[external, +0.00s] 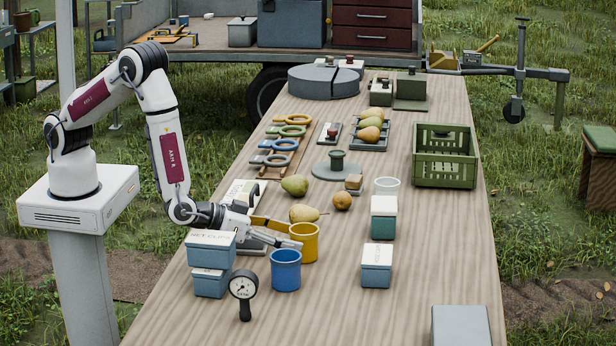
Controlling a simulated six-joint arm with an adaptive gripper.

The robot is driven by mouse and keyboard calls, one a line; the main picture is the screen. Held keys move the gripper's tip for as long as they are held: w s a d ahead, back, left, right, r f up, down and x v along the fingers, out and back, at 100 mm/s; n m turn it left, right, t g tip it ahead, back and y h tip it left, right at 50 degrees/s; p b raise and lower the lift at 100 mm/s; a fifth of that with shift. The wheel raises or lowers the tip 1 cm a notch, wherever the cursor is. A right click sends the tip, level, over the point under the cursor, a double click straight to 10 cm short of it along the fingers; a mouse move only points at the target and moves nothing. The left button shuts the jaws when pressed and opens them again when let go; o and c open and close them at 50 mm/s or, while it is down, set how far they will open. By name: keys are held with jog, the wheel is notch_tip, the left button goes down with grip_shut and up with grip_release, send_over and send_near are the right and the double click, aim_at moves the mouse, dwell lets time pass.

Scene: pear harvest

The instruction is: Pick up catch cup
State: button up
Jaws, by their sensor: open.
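Several cups stand on the wooden table (338,270), and I cannot tell which one is the catch cup. A yellow cup (304,246) stands upright at the tips of my gripper (294,234). A blue cup (286,274) stands upright just in front and to the left of it. A pale translucent cup (387,186) shows behind a green box with a white lid. My gripper is open and low over the table, one finger yellow and one pale. Its fingertips are at the yellow cup's left rim; contact cannot be told. Nothing shows held.
Pears (303,213) lie behind the gripper. The green box (384,222), a blue box (377,268) and a green crate (445,165) are to the right. The table's front middle is clear.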

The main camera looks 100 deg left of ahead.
aim_at(304, 241)
jog(key=shift+x, duration=2.5)
jog(key=c, duration=1.1)
